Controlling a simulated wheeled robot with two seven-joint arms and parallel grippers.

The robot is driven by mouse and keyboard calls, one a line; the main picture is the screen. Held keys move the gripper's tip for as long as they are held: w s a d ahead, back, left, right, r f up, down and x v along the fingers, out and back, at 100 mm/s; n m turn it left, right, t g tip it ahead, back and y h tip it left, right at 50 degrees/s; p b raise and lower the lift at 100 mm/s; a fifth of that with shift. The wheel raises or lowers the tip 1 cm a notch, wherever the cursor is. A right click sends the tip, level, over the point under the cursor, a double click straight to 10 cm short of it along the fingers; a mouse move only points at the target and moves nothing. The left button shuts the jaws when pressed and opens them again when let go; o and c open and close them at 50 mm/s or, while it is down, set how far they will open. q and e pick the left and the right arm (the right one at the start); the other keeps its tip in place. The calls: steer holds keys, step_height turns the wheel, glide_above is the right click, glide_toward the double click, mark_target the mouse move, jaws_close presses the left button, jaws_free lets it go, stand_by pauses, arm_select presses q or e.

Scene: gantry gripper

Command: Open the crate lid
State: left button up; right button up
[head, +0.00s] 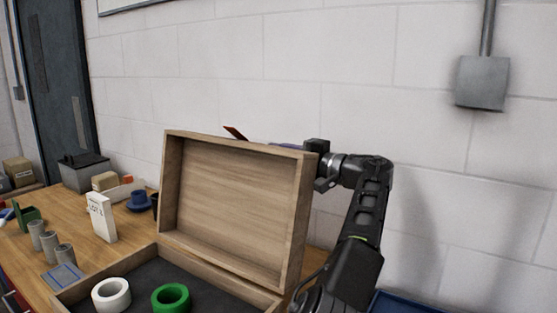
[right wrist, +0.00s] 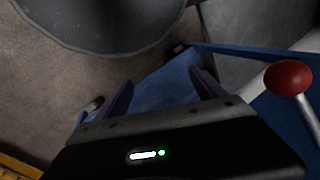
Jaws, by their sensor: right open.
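The wooden crate (head: 221,277) stands on the workbench with its lid (head: 236,205) raised steeply, its inner face toward me. A white ring (head: 111,294) and a green ring (head: 171,298) lie on the crate's dark lining. My left gripper (head: 286,147) is at the lid's upper right corner, mostly behind it. Its fingertips are largely hidden, so I cannot tell whether it is open or touching the lid. My right gripper (right wrist: 162,88) is open and empty in the right wrist view, away from the crate.
Left of the crate are a white box (head: 102,218), grey cylinders (head: 50,245), a blue object (head: 138,201) and a grey case (head: 84,172). A block wall (head: 430,120) stands behind. The right wrist view shows a red knob (right wrist: 288,77) beside the right gripper.

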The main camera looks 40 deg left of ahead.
arm_select(q)
steer(key=c, duration=0.8)
steer(key=shift+f, duration=0.1)
steer(key=shift+f, duration=0.15)
stand_by(0.6)
